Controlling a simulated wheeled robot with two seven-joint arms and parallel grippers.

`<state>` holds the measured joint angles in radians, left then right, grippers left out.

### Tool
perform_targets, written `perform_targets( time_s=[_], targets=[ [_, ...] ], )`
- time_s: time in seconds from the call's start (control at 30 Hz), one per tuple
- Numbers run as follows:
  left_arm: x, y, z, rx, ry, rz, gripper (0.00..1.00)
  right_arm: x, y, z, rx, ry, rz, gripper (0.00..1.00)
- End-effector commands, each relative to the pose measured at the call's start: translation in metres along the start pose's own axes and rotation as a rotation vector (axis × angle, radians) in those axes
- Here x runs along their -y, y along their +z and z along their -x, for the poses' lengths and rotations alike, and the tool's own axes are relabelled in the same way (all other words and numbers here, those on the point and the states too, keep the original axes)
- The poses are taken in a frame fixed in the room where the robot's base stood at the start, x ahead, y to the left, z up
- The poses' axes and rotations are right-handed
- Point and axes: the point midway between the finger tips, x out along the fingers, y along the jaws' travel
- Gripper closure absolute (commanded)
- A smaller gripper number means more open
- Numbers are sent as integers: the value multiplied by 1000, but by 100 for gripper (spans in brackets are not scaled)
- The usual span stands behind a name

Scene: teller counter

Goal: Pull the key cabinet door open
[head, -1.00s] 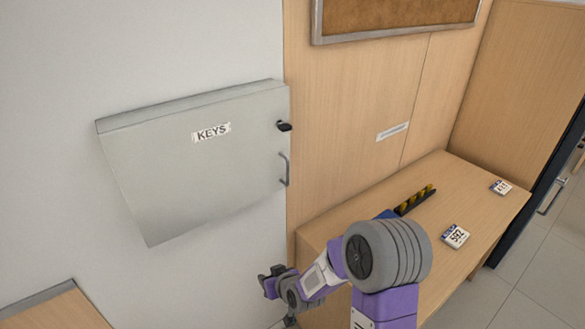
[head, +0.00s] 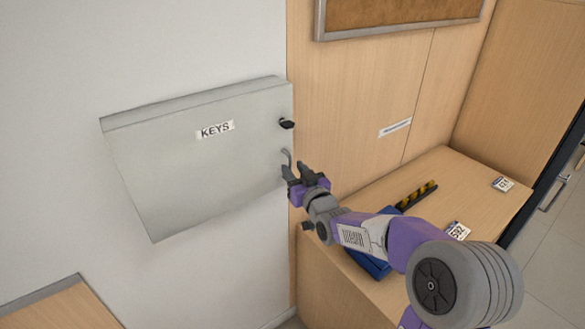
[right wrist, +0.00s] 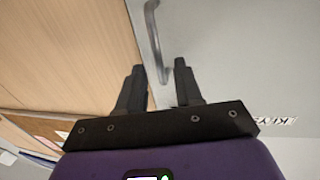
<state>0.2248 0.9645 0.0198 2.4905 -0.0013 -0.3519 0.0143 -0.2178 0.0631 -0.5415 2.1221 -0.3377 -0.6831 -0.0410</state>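The grey key cabinet (head: 205,175) hangs on the white wall, its door shut and labelled KEYS. A black key or lock knob (head: 287,124) sits near the door's right edge, with the curved grey door handle (head: 287,158) below it. My right gripper (head: 297,172) is at the lower part of the handle. In the right wrist view the gripper (right wrist: 160,75) is open, its two dark fingers apart, and the handle (right wrist: 154,40) runs down toward the gap between the fingertips. I cannot tell whether they touch it. My left gripper is not in view.
A wooden counter (head: 470,180) at the right holds a yellow-and-black striped item (head: 417,195), a blue item (head: 368,262) partly behind my arm, and small number cards (head: 503,184). A framed cork board (head: 400,12) hangs above. A wooden surface (head: 60,305) is at lower left.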

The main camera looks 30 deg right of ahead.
Motion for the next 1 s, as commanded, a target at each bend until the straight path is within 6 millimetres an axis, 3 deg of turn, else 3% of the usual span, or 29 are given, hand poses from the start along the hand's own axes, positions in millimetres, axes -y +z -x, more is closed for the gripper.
perform_targets(
  time_s=[0.2, 0.47, 0.7, 1.0],
  targets=[
    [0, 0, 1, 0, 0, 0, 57, 0, 0, -16, 1, 0, 1, 65],
    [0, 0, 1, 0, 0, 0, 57, 0, 0, -17, 1, 0, -1, 65],
    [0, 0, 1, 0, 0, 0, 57, 0, 0, -17, 1, 0, -1, 99],
    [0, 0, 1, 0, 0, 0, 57, 0, 0, -17, 1, 0, -1, 100]
  ],
)
